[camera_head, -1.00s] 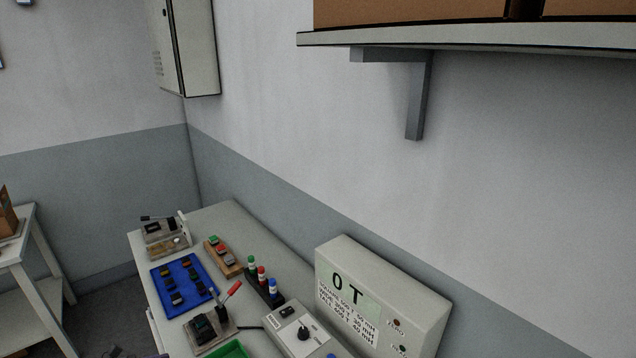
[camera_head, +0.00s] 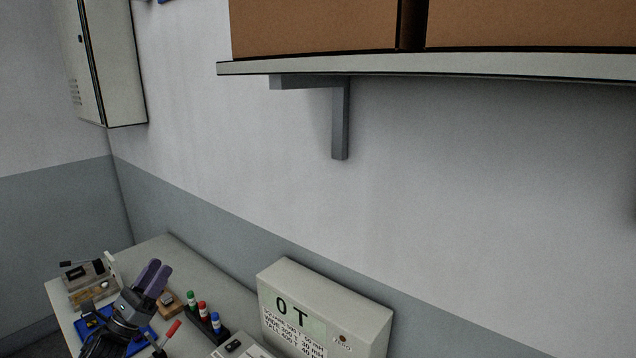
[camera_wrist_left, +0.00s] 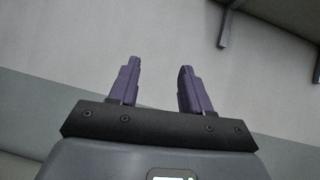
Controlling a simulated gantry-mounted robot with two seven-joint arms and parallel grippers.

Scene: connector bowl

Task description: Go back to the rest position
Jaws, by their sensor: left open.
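My left gripper (camera_head: 155,277) rises above the left part of the bench in the head view, its purple fingers pointing up. In the left wrist view its two fingers (camera_wrist_left: 158,80) stand apart with nothing between them, and only wall and a shelf bracket lie beyond. It covers part of the blue tray (camera_head: 83,333) and of the wooden block (camera_head: 170,306). My right gripper is in neither view.
The bench (camera_head: 190,260) carries a clamp fixture (camera_head: 90,282), several capped bottles (camera_head: 203,312), a red-handled lever (camera_head: 170,332) and a display box (camera_head: 330,305) reading "0 T". A shelf (camera_head: 440,67) with cardboard boxes (camera_head: 315,25) juts from the wall. A cabinet (camera_head: 110,65) hangs at left.

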